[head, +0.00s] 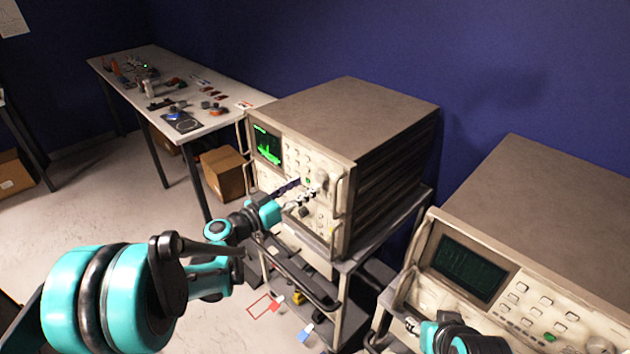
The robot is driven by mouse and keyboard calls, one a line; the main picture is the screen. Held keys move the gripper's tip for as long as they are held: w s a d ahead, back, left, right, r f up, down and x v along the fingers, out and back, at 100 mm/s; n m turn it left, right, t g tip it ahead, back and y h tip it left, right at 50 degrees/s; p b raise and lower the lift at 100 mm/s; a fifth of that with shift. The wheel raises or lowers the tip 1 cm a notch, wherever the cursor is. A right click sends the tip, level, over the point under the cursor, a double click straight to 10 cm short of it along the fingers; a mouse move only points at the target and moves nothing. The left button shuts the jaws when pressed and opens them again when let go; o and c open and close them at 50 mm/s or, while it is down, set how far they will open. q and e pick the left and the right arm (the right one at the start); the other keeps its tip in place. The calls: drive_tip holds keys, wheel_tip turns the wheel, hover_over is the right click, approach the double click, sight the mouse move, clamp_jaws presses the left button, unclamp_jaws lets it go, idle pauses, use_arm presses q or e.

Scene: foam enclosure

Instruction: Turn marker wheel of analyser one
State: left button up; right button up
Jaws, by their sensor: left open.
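The left analyser (355,115) is a beige and brown instrument on a cart, with a bright green trace on its screen (267,147). A round knob (322,177), which looks like the marker wheel, sits at the upper right of its front panel. My left gripper (313,193) is open in front of the panel, just below the knob. I cannot tell whether its fingertips touch the knob. They cover some of the controls around it.
A second analyser (550,220) with a dim screen stands at the right. The cart (370,262) has a lower shelf. Coloured items lie on the floor.

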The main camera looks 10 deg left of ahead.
sight(318, 178)
use_arm(q)
drive_tip(key=x, duration=0.5)
drive_tip(key=shift+b, duration=0.35)
drive_tip(key=c, duration=1.1)
